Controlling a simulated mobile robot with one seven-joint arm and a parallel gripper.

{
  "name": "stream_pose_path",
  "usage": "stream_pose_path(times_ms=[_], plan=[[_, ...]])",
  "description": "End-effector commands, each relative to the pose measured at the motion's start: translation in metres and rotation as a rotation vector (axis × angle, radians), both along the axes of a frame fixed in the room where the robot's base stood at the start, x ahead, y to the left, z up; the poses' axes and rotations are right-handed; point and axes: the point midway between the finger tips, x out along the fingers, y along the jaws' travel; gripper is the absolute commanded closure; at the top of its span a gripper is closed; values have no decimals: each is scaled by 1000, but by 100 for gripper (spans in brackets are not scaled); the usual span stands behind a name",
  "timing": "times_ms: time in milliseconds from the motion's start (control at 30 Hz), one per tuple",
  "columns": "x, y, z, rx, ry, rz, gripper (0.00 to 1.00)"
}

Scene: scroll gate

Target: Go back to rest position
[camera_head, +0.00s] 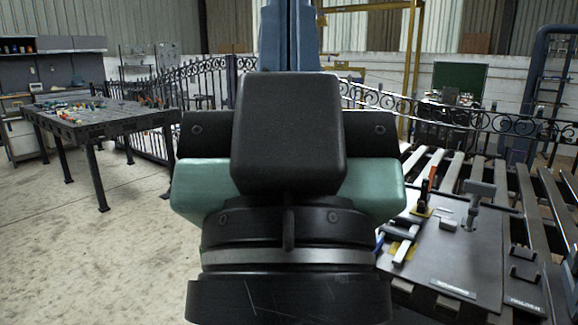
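A black and teal part of my own arm fills the middle of the head view, close to the camera. It hides much of what lies behind it. My gripper is not visible, so I cannot see its fingers or whether it holds anything. At the right, a dark board (462,262) lies on a slatted metal worktable (559,214) with labelled spots. An orange-and-black handled tool (427,188) stands upright on it, and a grey hammer-like tool (474,203) stands beside it. A small light block (448,224) lies near them.
A dark metal table (110,118) with small coloured items stands at the left. The concrete floor (70,240) at lower left is clear. The worktable is close on my right.

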Motion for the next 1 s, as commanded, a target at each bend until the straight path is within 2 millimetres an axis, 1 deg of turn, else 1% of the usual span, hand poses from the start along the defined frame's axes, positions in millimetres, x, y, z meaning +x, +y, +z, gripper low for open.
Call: stream_pose_path(times_ms=[33,300,433,500,633,1000], plan=[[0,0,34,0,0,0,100],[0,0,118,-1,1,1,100],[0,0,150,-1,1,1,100],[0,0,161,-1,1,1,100],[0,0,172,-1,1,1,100],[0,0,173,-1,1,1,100]])
